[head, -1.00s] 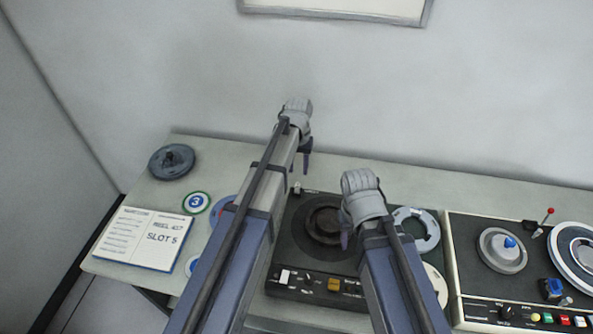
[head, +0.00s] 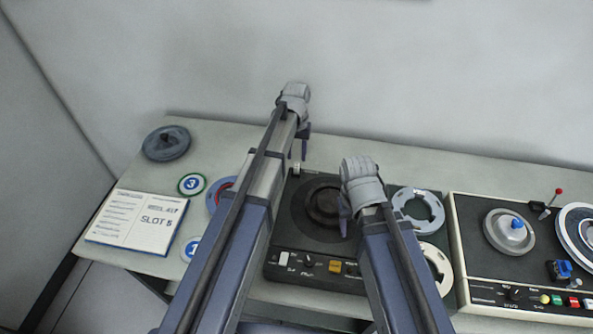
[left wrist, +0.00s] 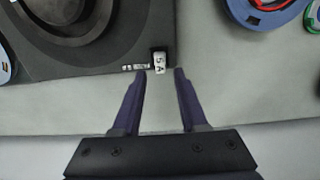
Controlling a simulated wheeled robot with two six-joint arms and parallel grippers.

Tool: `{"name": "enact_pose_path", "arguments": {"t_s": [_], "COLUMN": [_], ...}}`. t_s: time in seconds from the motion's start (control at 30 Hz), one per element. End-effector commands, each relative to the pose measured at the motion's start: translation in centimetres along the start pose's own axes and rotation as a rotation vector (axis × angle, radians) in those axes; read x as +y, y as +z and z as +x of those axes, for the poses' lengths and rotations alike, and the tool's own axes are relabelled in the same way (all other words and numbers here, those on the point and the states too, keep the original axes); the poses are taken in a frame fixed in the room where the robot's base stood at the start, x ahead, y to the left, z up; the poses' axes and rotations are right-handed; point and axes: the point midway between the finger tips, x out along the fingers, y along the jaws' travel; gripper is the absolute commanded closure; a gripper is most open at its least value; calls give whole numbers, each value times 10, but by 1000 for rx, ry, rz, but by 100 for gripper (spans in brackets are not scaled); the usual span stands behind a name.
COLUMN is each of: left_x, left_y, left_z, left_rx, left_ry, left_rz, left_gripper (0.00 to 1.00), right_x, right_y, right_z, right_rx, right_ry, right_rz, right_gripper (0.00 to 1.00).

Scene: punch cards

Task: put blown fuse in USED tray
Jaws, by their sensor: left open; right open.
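A small pale fuse marked "5A" (left wrist: 159,62) sits in a dark holder at the corner of the black reel deck (left wrist: 100,60); whether it is blown cannot be told. In the left wrist view, my left gripper (left wrist: 160,72) is open, its fingertips on either side of the fuse's near end and not gripping it. In the head view, my left gripper (head: 303,148) hangs over the back left corner of the deck (head: 290,235). My right gripper (head: 344,215) is open and empty above the deck's right side. I see no tray marked USED.
An open booklet reading "SLOT 5" (head: 135,220), a dark reel (head: 166,143) and a badge marked 3 (head: 191,184) lie at the left. A grey ring (head: 418,208) lies right of the deck. A console with a red-tipped lever (head: 558,192) stands further right. The rear table strip is clear.

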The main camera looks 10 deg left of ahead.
Motion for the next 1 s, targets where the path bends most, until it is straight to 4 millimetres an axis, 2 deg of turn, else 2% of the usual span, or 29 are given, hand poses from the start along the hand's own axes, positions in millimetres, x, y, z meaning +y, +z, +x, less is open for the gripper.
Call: {"name": "enact_pose_path", "arguments": {"t_s": [0.03, 0.3, 0.47, 0.73, 0.77, 1.0], "left_x": [0, 0, 0, 0, 0, 0], "left_y": [0, 0, 0, 0, 0, 0], "left_z": [12, 40, 47, 46, 46, 46], "left_rx": [0, 0, 0, 0, 0, 0], "left_ry": [0, 0, 0, 0, 0, 0], "left_rz": [0, 0, 0, 0, 0, 0], "left_gripper": [57, 57, 57, 57, 59, 86], "right_x": [-1, -4, -4, -4, -4, -4], "right_y": [-1, -2, -3, -3, -3, -3], "right_z": [12, 40, 46, 46, 46, 46], "right_rx": [0, 0, 0, 0, 0, 0], "right_ry": [0, 0, 0, 0, 0, 0], "right_rz": [0, 1, 1, 1, 1, 0], "right_gripper": [50, 50, 50, 50, 50, 50]}}
